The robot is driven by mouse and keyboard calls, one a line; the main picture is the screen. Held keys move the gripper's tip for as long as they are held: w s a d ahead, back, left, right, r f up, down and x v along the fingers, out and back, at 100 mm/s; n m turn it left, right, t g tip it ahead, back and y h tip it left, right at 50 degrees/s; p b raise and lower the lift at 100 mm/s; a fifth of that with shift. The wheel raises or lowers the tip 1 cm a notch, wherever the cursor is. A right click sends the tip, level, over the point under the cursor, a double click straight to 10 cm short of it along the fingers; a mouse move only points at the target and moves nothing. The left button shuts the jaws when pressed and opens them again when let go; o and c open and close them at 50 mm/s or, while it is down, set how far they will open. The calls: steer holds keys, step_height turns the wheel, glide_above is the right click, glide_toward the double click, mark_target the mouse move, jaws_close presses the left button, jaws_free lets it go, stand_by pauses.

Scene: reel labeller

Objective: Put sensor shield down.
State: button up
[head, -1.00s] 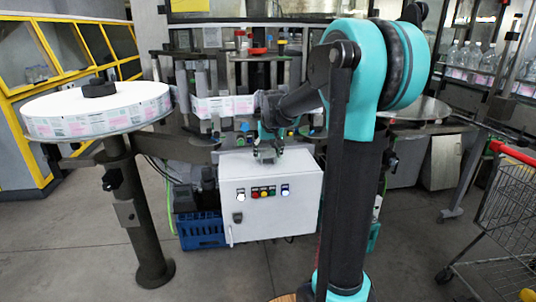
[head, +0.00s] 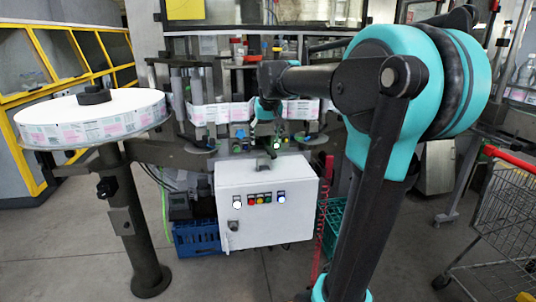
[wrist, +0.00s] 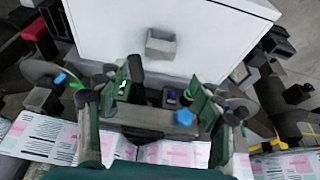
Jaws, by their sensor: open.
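The sensor shield, which I take to be a small grey open-topped box (wrist: 160,44), rests on the white top of the control cabinet in the wrist view. Nothing holds it. My gripper (wrist: 165,82) is open, its two fingers spread apart with a clear gap between them. The shield lies beyond the fingertips, apart from them.
The white control cabinet (head: 268,215) has lit buttons on its front. Behind it runs the label web (head: 215,113) among rollers and posts. A large label reel (head: 95,130) stands at left. Blue crate (head: 197,238) and shopping cart (head: 505,220) stand on the floor.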

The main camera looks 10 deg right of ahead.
steer(key=s+d+f, duration=0.3)
steer(key=s+f, duration=2.4)
steer(key=shift+d+f, duration=0.15)
steer(key=shift+f, duration=0.05)
